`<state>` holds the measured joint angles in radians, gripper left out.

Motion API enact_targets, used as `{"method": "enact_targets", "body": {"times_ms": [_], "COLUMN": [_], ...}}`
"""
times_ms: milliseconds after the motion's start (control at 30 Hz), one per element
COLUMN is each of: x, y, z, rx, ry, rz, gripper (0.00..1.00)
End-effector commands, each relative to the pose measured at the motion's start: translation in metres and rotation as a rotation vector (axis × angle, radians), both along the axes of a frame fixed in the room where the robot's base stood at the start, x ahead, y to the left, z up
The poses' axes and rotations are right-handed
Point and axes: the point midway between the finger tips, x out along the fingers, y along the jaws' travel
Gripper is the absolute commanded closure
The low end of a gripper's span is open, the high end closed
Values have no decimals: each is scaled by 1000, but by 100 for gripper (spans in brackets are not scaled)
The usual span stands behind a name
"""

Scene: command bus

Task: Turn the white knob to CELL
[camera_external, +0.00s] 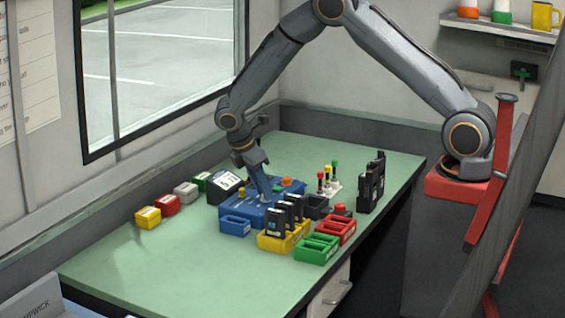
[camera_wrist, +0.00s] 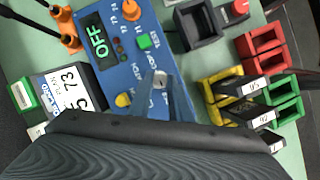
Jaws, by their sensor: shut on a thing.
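The blue control box (camera_external: 283,190) stands on the green table, and its top fills the middle of the wrist view (camera_wrist: 122,72). Its display (camera_wrist: 99,40) reads OFF in green. The white knob (camera_wrist: 160,80) shows only in small part between my fingers in the wrist view; its pointer direction and the lettering around it are hard to read. My gripper (camera_external: 264,198) points down onto the box, its fingers (camera_wrist: 160,84) closed on the white knob. In the external view my gripper hides the knob.
On the box are an orange knob (camera_wrist: 130,8), a green TEST button (camera_wrist: 143,41) and a yellow knob (camera_wrist: 123,100). Yellow (camera_external: 270,243), green (camera_external: 316,249) and red (camera_external: 341,229) trays stand close in front. The table's left front is clear.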

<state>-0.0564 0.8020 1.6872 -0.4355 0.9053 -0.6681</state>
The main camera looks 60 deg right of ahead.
Motion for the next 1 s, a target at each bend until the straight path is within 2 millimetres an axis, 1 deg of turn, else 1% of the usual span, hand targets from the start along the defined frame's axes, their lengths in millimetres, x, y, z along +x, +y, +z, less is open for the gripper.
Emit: {"method": "enact_targets", "body": {"times_ms": [267,700,1000], "x": [3,5,6], "y": [-1,-5,-7], "z": [-1,0,0], "rx": [0,0,0], "ry": [-1,-1,-2], "rz": [-189,-603,-832], "gripper": [100,100,100]}}
